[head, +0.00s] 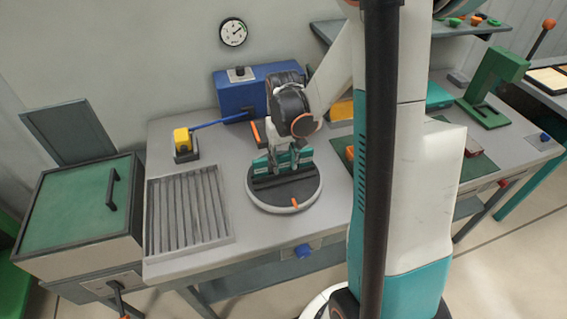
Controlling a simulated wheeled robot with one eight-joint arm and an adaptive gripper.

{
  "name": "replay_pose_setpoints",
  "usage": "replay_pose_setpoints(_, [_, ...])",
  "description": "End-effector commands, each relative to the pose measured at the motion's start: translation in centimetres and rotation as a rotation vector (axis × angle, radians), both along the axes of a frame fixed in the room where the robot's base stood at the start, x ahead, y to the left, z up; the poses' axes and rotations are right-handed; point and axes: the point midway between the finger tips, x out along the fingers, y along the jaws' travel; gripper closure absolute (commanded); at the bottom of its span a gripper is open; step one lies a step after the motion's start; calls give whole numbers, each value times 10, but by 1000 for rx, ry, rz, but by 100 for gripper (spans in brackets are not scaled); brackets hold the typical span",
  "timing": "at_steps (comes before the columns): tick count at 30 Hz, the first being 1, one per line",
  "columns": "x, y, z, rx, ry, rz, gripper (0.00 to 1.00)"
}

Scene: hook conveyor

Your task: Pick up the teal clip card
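A teal card (261,165) stands on edge on a round dark turntable (285,199) with a pale rim, on the grey workbench. It looks like the teal clip card. My gripper (286,160) points down right at the card, and its fingers overlap the card's middle in this view. The fingers hide part of the card. I cannot tell whether they are closed on it or only around it. The card appears to rest at the turntable's back part, with no visible gap below it.
A slatted grey tray (188,210) lies left of the turntable, beside a green-lidded box (82,205). A yellow block with a blue lever (184,140) and a blue box (236,95) stand behind. A green press-like frame (492,88) is at right. My arm hides the bench's middle right.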

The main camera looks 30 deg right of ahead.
Motion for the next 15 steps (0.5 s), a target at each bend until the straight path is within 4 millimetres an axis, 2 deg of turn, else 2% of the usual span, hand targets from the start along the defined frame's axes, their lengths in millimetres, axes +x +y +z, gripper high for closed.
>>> replay_pose_setpoints(11, [0, 0, 1, 0, 0, 0, 77])
replay_pose_setpoints(15, [0, 0, 8, 0, 0, 0, 77])
